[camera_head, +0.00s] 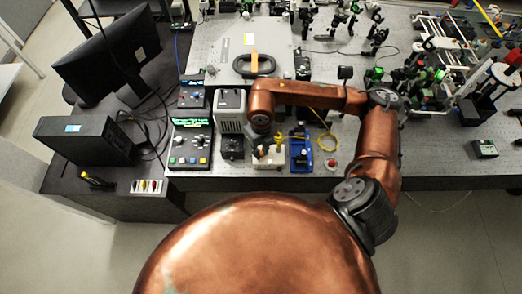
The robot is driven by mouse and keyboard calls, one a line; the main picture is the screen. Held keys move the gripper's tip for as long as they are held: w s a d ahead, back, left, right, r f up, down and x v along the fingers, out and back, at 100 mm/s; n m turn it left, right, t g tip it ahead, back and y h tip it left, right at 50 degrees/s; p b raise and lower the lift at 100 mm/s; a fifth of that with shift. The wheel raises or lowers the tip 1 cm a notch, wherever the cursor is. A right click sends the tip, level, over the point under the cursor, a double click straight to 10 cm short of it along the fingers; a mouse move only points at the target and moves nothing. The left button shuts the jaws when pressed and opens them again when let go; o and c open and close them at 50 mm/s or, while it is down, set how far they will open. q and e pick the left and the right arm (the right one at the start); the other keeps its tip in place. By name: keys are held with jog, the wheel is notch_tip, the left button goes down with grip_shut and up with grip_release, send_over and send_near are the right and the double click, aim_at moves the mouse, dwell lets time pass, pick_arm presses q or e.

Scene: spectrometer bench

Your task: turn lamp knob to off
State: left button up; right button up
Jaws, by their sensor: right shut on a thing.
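My right arm reaches in from the right, and its copper wrist hangs over the front of the bench. The right gripper (262,137) points down below the wrist and is small and dark. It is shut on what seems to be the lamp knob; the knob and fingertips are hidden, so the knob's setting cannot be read. A pale grey vented housing (230,108), which looks like the lamp, stands just left of the wrist. My left gripper is not in view.
A black box (232,147) and a cream-and-yellow fixture (268,156) stand close around the gripper. A blue device (301,154) is to the right. A control box with a green display (190,145) is to the left. Optics crowd the back right.

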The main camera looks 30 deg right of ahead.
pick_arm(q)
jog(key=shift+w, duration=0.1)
pick_arm(e)
grip_shut()
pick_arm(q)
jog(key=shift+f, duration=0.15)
pick_arm(e)
jog(key=shift+f+n+b, duration=0.15)
jog(key=shift+n+b, duration=0.65)
jog(key=shift+b, duration=0.15)
jog(key=n+b, duration=0.9)
jog(key=shift+n+b, duration=0.3)
jog(key=n+b, duration=0.3)
jog(key=n, duration=0.1)
jog(key=shift+n+b, duration=0.3)
jog(key=shift+b, duration=0.1)
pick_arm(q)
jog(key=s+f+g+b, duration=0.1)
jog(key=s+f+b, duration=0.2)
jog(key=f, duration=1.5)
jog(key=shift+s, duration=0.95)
pick_arm(e)
jog(key=shift+n, duration=2.1)
jog(key=shift+r, duration=0.2)
jog(key=o, duration=0.8)
grip_release()
